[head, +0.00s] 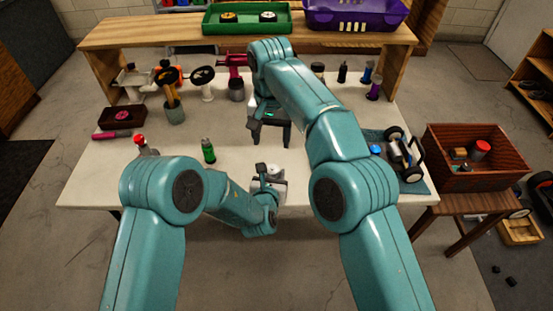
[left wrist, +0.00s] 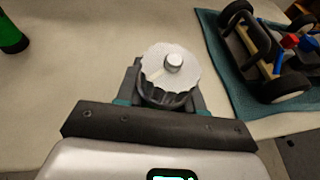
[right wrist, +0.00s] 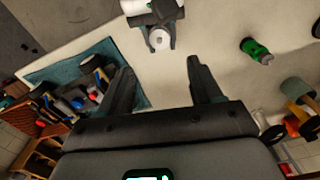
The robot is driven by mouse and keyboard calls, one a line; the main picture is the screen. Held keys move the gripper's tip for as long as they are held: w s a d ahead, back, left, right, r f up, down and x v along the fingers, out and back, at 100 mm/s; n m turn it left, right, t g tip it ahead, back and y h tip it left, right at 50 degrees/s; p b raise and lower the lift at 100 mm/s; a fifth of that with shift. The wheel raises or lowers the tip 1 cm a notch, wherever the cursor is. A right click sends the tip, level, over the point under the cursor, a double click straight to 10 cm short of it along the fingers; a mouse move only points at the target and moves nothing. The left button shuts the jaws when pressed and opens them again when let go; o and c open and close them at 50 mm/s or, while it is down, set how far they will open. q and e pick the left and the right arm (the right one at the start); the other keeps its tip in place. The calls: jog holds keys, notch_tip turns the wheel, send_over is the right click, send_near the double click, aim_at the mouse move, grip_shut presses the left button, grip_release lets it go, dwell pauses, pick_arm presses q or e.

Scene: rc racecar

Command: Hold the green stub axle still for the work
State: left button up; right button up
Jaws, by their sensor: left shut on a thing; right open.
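My left gripper (head: 270,178) is low over the front middle of the table, shut on a pale round piece (left wrist: 172,72) with a short central stub and a dark ribbed body below. The left gripper and the pale piece (right wrist: 159,39) also show in the right wrist view. My right gripper (head: 269,138) is open and empty above the table's middle, fingers pointing down. A green bottle-like object (head: 208,151) stands apart, left of both grippers.
An RC car chassis (head: 402,155) sits on a teal mat (head: 418,187) at the table's right. A wooden bin (head: 480,180) stands beyond that edge. Tools and wheels crowd the table's back left. A shelf with a green tray (head: 247,30) and purple crate (head: 355,27) spans the back.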

aim_at(273, 168)
jog(key=f, duration=1)
jog(key=shift+d+f, duration=0.2)
jog(key=shift+f, duration=0.05)
jog(key=shift+a+f, duration=0.1)
jog(key=shift+f, duration=0.3)
jog(key=c, duration=1)
jog(key=shift+c, duration=0.2)
